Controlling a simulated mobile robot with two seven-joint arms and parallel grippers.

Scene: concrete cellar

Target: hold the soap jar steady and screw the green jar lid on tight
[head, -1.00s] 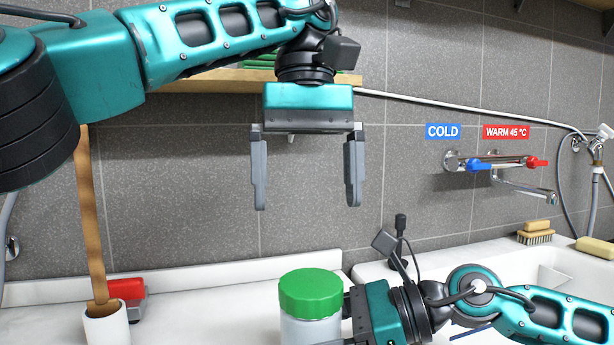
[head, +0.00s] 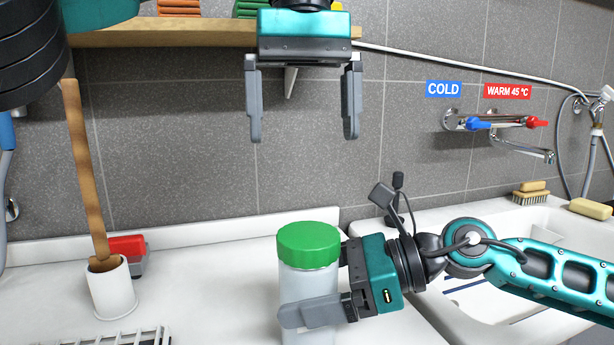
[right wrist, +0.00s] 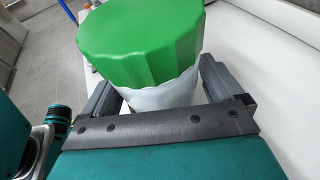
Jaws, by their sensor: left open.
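The soap jar (head: 300,283) is a whitish, translucent jar standing upright on the white counter in the head view. The green jar lid (head: 308,245) sits level on its top; how tight it is I cannot tell. My right gripper (head: 318,312) comes in from the right, with one finger across the jar's front and the other behind it. In the right wrist view, the lid (right wrist: 140,35) stands above the fingers, which flank the jar body (right wrist: 165,92). My left gripper (head: 303,138) points down, open and empty, well above the lid and apart from it.
A wooden shelf (head: 160,36) runs behind my left gripper. A white cup (head: 112,290) with a wooden stick and a red-topped object (head: 127,246) stand at the left. A white sink (head: 505,240) is at the right.

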